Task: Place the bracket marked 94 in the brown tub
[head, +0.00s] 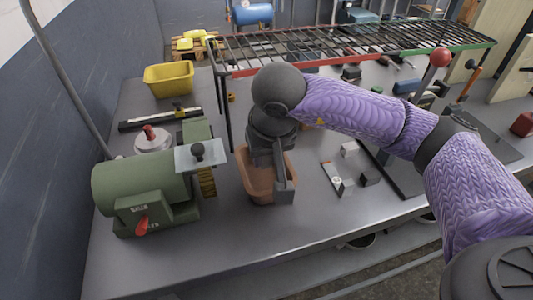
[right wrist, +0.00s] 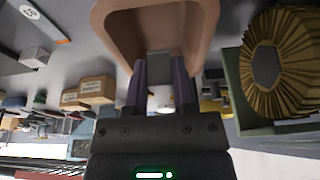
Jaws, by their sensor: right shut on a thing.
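The brown tub (head: 248,182) stands on the grey bench right of the green grinder. Its open inside and rim (right wrist: 205,30) show at the top of the right wrist view. My right gripper (head: 278,180) points down over the tub. In the right wrist view its fingers (right wrist: 161,80) are shut on a grey piece (right wrist: 160,64), mostly hidden between them. No number shows on the held piece, so I cannot tell whether it is the bracket marked 94. My left gripper is out of view.
The green grinder (head: 140,185) with its brush wheel (right wrist: 280,62) stands close beside the tub. A yellow bin (head: 168,80) is at the back left. A wire rack (head: 350,45) crosses behind. Small blocks (head: 370,178) lie right of the tub. The bench front is clear.

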